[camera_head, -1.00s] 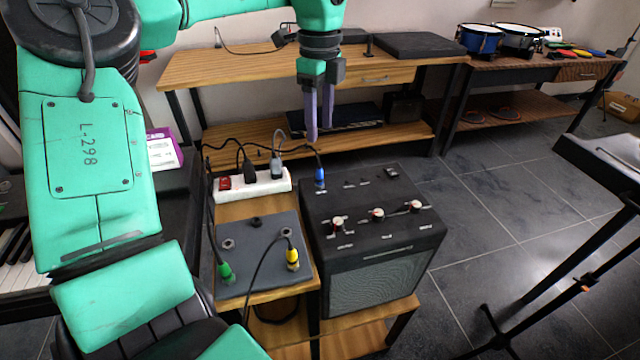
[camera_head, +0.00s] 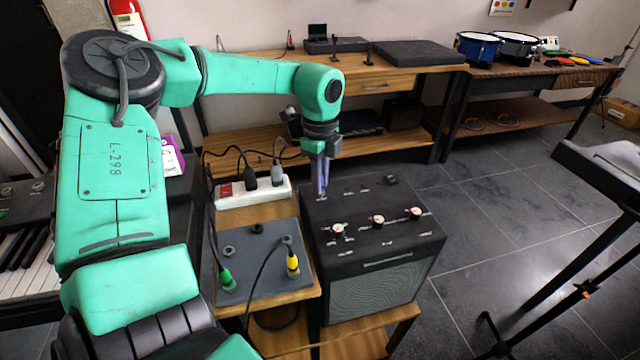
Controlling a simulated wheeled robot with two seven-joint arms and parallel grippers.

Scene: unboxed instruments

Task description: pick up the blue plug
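The blue plug stood in the top of the black amplifier (camera_head: 375,290), near its back left corner. It is now almost fully hidden by the fingers of my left gripper (camera_head: 321,192). The gripper points straight down, with its purple-grey fingertips at the amplifier's top surface where the plug stood. The fingers look close together, with a bluish strip between them. I cannot tell whether they are closed on the plug. My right gripper is out of view.
A green plug (camera_head: 227,280) and a yellow plug (camera_head: 293,263) stand on a grey pedal board (camera_head: 258,272) left of the amplifier. A white power strip (camera_head: 240,196) with black cables lies behind it. Red-and-white knobs (camera_head: 377,221) stand on the amplifier's front top.

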